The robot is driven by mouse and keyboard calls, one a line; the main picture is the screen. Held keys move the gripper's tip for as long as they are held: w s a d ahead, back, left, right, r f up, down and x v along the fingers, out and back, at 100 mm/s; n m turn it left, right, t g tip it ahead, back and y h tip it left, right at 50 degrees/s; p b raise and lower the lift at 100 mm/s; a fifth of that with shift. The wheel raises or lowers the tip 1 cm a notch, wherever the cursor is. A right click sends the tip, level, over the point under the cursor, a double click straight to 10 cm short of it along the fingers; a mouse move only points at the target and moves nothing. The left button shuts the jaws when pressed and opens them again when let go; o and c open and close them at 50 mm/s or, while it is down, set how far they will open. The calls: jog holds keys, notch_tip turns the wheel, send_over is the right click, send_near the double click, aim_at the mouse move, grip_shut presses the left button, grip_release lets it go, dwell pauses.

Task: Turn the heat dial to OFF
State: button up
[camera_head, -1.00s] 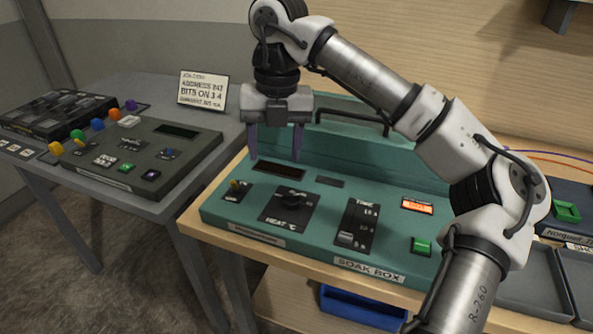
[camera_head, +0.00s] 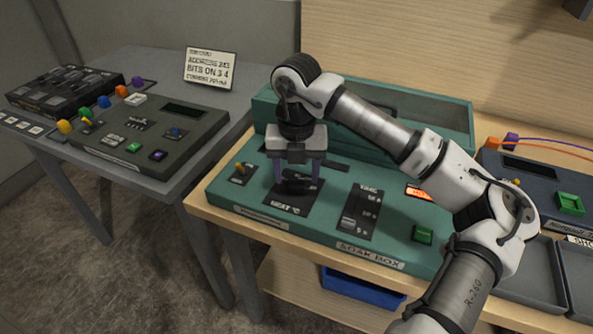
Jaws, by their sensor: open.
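The heat dial (camera_head: 293,187) is a black knob on a black plate marked HEAT °C, on the front left part of the green SOAK BOX console (camera_head: 400,245). My gripper (camera_head: 297,182) points down over the dial. Its two fingers are apart, one on each side of the knob as seen here. I cannot tell whether the fingers touch the knob. The gripper partly hides the dial, and its pointer setting cannot be read.
A yellow-tipped toggle (camera_head: 240,168) sits just left of the dial. A TIME slider (camera_head: 361,212), an orange display (camera_head: 416,191) and a green button (camera_head: 424,234) lie to the right. The raised lid (camera_head: 440,120) stands behind. A grey table (camera_head: 170,185) with another console is at left.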

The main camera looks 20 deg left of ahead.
jog(key=shift+f, duration=0.6)
jog(key=c, duration=1)
